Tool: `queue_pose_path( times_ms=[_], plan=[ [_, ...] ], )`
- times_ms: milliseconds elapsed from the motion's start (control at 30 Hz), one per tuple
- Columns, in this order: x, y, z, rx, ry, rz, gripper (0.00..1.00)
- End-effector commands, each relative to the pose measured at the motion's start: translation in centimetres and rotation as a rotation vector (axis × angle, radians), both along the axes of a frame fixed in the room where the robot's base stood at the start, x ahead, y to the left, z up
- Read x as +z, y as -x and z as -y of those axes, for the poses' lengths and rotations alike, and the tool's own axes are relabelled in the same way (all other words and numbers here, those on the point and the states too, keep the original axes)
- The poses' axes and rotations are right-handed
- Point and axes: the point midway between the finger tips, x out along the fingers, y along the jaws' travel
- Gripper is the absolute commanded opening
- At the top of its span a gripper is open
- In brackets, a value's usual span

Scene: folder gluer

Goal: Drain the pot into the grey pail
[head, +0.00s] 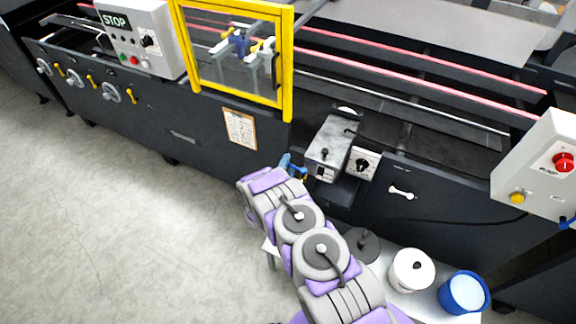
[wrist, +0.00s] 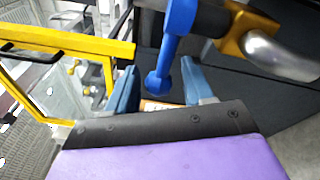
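The pot (head: 330,150), a grey metal box, is mounted on the front of the dark machine. A brass valve (wrist: 242,30) with a grey metal spout (wrist: 285,57) and a blue lever (wrist: 179,45) fills the upper right of the wrist view. The lever hangs down to a rounded end. My gripper (wrist: 160,86) is open, its blue fingers on either side of the lever's lower end; contact is not clear. In the head view my gripper (head: 288,164) is just left of the pot's underside.
A low stand (head: 430,302) at the lower right holds a dark round piece (head: 366,248), a white container (head: 403,283) and a blue container (head: 465,295). A yellow-framed guard (head: 238,100) stands left of the pot. Open floor (head: 120,220) lies to the left.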

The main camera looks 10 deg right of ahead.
Motion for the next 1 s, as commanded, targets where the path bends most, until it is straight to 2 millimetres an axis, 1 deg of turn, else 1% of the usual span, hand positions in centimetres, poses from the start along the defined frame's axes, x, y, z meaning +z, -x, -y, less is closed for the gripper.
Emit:
queue_pose_path(
  times_ms=[33,67,533,1000],
  plan=[
    [0.0,0.0,0.0,0.0,0.0,0.0,0.48],
    [0.01,0.0,0.0,0.0,0.0,0.0,0.45],
    [-0.06,0.03,0.03,0.0,0.0,-0.001,0.0],
    [-0.17,-0.04,0.28,0.004,0.0,-0.003,0.0]
  ],
)
